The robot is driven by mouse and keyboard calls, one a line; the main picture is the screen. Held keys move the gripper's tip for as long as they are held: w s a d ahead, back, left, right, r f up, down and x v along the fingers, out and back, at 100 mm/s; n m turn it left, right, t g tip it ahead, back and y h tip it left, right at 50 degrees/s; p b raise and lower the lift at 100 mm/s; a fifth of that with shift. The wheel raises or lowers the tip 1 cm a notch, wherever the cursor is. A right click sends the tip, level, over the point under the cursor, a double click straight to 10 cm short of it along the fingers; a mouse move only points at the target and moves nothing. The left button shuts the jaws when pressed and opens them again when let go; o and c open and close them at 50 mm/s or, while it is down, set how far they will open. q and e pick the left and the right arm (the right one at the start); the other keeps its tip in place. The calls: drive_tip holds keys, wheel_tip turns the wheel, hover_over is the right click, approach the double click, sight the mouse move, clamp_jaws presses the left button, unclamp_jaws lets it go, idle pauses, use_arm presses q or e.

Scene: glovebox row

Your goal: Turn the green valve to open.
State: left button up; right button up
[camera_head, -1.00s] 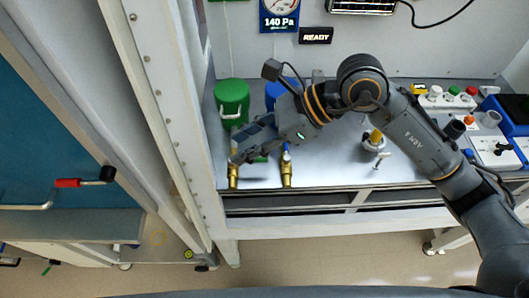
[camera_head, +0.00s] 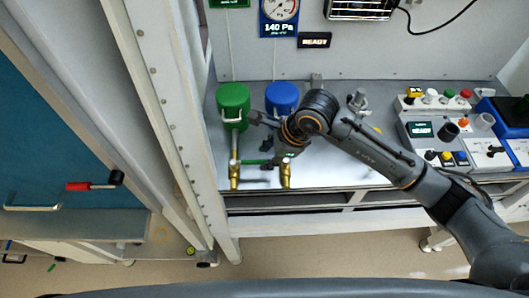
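The green valve handle (camera_head: 250,161) is a short green bar lying crosswise over the pipe, beside the left brass valve body (camera_head: 235,178). Its right end meets the dark gripper parts, and I cannot tell whether they touch it. My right gripper (camera_head: 268,156) comes in from the right, its wrist above the right brass valve (camera_head: 286,176). Its fingers are small, dark and partly overlapped, so their opening is unclear. The green cylinder (camera_head: 233,100) stands behind the left valve. My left gripper is out of view.
A blue cylinder (camera_head: 282,96) stands right of the green one. A control panel (camera_head: 432,130) with knobs and buttons is at the bench's right. A white frame post (camera_head: 165,110) rises left of the valves. The metal bench top (camera_head: 335,170) is clear in front of my arm.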

drive_tip(key=shift+x, duration=1.15)
clamp_jaws()
